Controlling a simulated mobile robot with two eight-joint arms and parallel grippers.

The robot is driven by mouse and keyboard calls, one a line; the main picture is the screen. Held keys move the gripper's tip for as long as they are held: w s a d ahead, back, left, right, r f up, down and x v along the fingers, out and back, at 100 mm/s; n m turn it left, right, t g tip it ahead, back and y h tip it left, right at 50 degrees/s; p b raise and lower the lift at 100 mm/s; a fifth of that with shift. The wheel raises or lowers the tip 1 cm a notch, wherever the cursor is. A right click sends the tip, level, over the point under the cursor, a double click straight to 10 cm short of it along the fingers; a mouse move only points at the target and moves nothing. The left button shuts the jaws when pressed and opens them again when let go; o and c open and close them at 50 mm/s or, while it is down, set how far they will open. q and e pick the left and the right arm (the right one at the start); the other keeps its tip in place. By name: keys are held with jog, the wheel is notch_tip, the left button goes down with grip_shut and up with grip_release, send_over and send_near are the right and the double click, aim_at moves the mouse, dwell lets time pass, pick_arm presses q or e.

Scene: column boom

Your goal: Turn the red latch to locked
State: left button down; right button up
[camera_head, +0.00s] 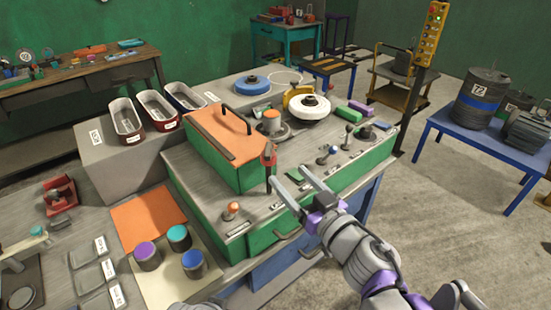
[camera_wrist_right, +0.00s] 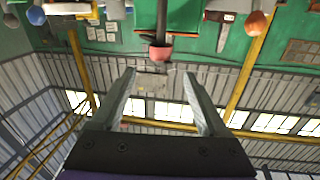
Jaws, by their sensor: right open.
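The red latch (camera_head: 269,152) stands roughly upright on a dark stem at the front of the green and grey machine (camera_head: 290,229), beside the orange-topped box. A small red part, which looks like the latch, shows just beyond my fingertips in the right wrist view (camera_wrist_right: 160,53). My right gripper (camera_head: 291,177) is open and empty, its two fingers reaching in from the right just in front of and to the right of the latch. The fingers show spread apart in the wrist view (camera_wrist_right: 159,75). I see no contact. My left gripper is not in view.
An orange-topped box (camera_head: 218,145) with a dark handle stands left of the latch. A small orange knob (camera_head: 232,208) is nearer, and a blue-topped lever (camera_head: 333,150) is to the right. Purple, teal and blue-topped cylinders (camera_head: 146,254) stand at front left.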

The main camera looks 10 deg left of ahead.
aim_at(273, 158)
jog(key=x, duration=1)
jog(key=shift+w+a, duration=0.1)
jog(key=shift+a, duration=0.05)
jog(key=shift+c, duration=0.3)
